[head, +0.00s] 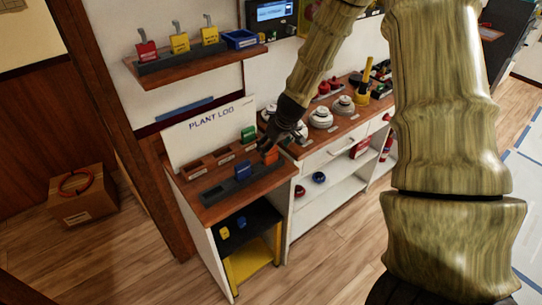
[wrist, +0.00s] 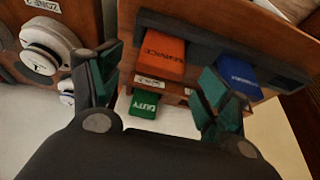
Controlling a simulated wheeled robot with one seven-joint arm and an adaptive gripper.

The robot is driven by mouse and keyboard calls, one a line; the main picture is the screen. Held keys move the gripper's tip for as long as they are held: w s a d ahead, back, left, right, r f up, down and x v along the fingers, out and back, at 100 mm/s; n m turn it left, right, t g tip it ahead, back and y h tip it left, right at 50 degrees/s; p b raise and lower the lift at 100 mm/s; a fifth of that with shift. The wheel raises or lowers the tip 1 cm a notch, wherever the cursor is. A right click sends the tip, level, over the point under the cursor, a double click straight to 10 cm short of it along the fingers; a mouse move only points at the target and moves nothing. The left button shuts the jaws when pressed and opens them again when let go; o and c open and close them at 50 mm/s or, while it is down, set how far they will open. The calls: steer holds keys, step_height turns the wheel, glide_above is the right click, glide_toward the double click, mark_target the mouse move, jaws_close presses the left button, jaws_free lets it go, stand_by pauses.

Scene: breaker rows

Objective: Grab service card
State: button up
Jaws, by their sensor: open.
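The orange service card (head: 270,156) stands in a dark rack (head: 213,193) on the wooden counter. In the wrist view the orange card (wrist: 163,52), lettered SERVICE, lies between and beyond my fingertips, with its base in the dark rack (wrist: 205,42). My gripper (head: 269,146) is open and empty, close over the card's end of the rack. In the wrist view my gripper (wrist: 162,68) has one finger on each side of the card; I cannot tell whether either touches it.
A blue card (head: 242,171) stands in the same rack, close to my right finger in the wrist view (wrist: 238,75). A green DUTY card (wrist: 144,104) stands in a wooden holder behind. A PLANT LOG board (head: 212,130) rises behind. White round devices (head: 321,118) stand to the right.

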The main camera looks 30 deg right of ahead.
mark_target(271, 157)
steer(key=shift+p+x, duration=0.35)
steer(key=shift+x, duration=1.15)
steer(key=shift+c, duration=0.2)
steer(key=c, duration=1.1)
steer(key=shift+r, duration=0.2)
